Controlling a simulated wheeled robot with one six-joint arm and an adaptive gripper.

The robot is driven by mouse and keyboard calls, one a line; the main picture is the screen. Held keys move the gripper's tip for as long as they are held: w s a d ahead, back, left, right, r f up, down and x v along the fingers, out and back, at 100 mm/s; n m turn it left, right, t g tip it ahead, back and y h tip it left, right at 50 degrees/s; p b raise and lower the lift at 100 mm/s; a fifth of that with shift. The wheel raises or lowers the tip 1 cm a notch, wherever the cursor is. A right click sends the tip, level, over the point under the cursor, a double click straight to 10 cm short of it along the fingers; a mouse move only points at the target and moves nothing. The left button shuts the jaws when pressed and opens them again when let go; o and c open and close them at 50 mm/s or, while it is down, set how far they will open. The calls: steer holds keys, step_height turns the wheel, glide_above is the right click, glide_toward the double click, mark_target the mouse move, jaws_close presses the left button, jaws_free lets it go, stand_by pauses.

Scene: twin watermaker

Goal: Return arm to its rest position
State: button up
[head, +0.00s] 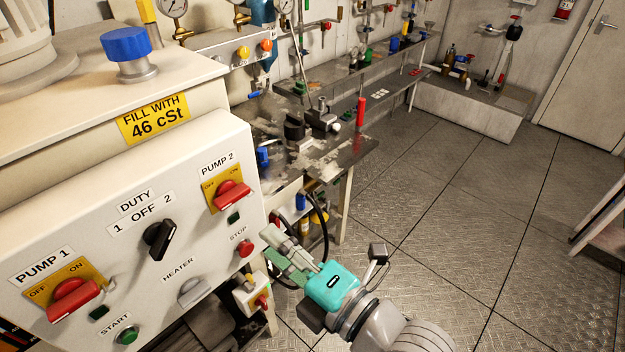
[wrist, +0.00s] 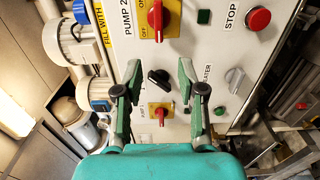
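My gripper (head: 270,245) is teal with grey-green fingers. In the head view it is in front of the lower right edge of the white control panel (head: 130,240). In the wrist view the fingers (wrist: 159,75) are spread apart with nothing held between them. The panel's black duty switch (wrist: 159,77) and red pump 1 handle (wrist: 160,113) show in the gap behind them. The fingers look apart from the panel, though the exact distance is hard to tell. My arm comes up from the bottom right of the head view.
The red stop button (head: 245,248) and a small box with a red knob (head: 262,300) are close to my gripper. A cluttered workbench (head: 350,150) stands behind. Open metal floor (head: 450,200) lies to the right, with a table edge (head: 600,215) at the far right.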

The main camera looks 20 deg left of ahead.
steer(key=s+d+f+m+t+h, duration=0.3)
steer(key=d+f+m+t+h, duration=0.6)
steer(key=d+f+m, duration=1.2)
steer(key=s+d+f+m+h, duration=0.1)
steer(key=s+d+m+h, duration=0.2)
steer(key=s, duration=0.7)
steer(key=s+d+f+m+g+h, duration=0.1)
steer(key=s+d+m+h, duration=0.3)
steer(key=s+d+m, duration=0.3)
steer(key=s+d, duration=0.2)
steer(key=s, duration=0.2)
steer(key=shift+d+m+h, duration=0.3)
steer(key=shift+d, duration=0.1)
